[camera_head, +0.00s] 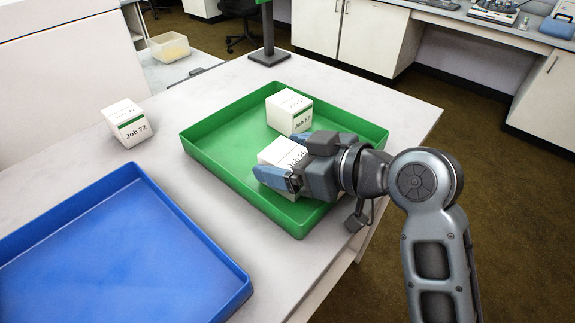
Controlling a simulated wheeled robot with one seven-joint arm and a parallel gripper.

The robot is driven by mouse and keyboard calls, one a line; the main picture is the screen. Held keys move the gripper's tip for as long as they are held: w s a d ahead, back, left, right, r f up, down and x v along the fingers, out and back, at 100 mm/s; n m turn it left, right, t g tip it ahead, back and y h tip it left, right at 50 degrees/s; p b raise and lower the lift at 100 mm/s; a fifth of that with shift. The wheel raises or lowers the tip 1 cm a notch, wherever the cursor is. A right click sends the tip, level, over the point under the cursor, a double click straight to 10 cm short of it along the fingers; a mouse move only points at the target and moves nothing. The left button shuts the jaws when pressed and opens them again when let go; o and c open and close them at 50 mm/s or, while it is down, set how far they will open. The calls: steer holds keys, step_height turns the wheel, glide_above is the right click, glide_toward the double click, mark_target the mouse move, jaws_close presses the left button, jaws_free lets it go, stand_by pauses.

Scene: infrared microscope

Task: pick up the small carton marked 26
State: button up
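A white carton (275,153) sits in the near right part of the green tray (222,168). Its top label reads "Job 2" and a last digit that is partly covered by my gripper. My gripper (284,162) reaches in from the right, with one blue-grey finger along the carton's near side. The other finger is mostly hidden, and I cannot tell whether the fingers touch the carton or stand apart from it. The carton appears to rest on the tray floor.
Another white carton marked 92 or similar (287,112) stands farther back in the green tray. A carton marked "Job 72" (127,124) stands on the table (165,93) to the left. An empty blue tray (110,250) lies at the near left. A dark post (269,35) rises behind.

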steer(key=c, duration=0.9)
steer(key=shift+o, duration=0.2)
